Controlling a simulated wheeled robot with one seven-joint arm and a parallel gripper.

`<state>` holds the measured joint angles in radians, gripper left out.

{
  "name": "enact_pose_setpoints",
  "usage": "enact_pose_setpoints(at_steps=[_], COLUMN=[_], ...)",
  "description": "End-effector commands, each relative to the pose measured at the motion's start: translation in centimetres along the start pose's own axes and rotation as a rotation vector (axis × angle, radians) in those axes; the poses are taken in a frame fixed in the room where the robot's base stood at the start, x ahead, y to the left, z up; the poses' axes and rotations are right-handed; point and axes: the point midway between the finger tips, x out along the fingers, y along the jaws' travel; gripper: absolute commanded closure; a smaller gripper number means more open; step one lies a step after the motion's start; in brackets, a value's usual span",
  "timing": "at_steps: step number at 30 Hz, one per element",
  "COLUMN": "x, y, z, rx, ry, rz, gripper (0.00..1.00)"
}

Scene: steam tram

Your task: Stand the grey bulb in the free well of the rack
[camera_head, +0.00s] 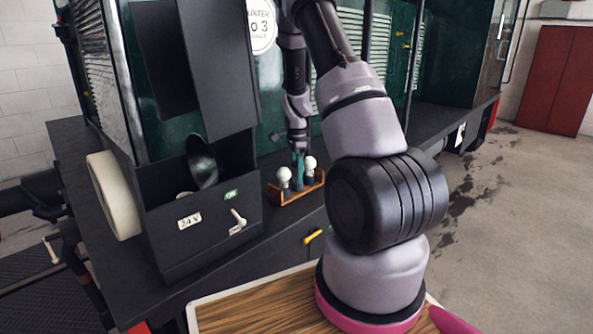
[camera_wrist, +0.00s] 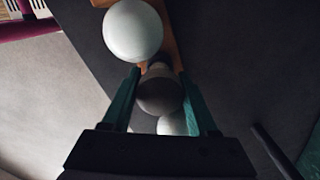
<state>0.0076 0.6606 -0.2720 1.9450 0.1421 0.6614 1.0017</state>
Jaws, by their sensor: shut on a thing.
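My gripper (camera_head: 298,168) points down over the wooden rack (camera_head: 288,194) on the dark ledge. In the wrist view its teal fingers (camera_wrist: 161,78) are shut on the grey bulb (camera_wrist: 160,93), one on each side. One white bulb (camera_head: 284,175) stands left of the gripper in the rack and another white bulb (camera_head: 310,163) stands right of it. In the wrist view a white bulb shows above (camera_wrist: 133,30) and another below (camera_wrist: 172,124) the grey one. The grey bulb is between them, over the rack's middle. I cannot tell whether its base is in the well.
A black box (camera_head: 215,215) marked 24 V stands left of the rack, with its lid raised and a reflector (camera_head: 202,160) inside. A small lever (camera_head: 238,219) is on its front. The green tram wall is close behind the rack. A yellow handle (camera_head: 313,236) is below the ledge.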

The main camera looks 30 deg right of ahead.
Motion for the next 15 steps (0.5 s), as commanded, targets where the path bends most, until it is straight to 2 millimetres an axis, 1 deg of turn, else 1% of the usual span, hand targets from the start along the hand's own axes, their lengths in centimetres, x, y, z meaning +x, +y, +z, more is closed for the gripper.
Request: enact_pose_setpoints(at_steps=[11,12,14,15], x=[0.14,0.14,0.13,0.13], y=[0.01,0.02,0.02,0.01], z=[0.00,0.00,0.00,0.00], rx=[0.000,0.000,0.000,0.000], ry=[0.000,0.000,0.000,0.000], rz=[0.000,0.000,0.000,0.000], gripper=[0.95,0.29,0.06,0.06])
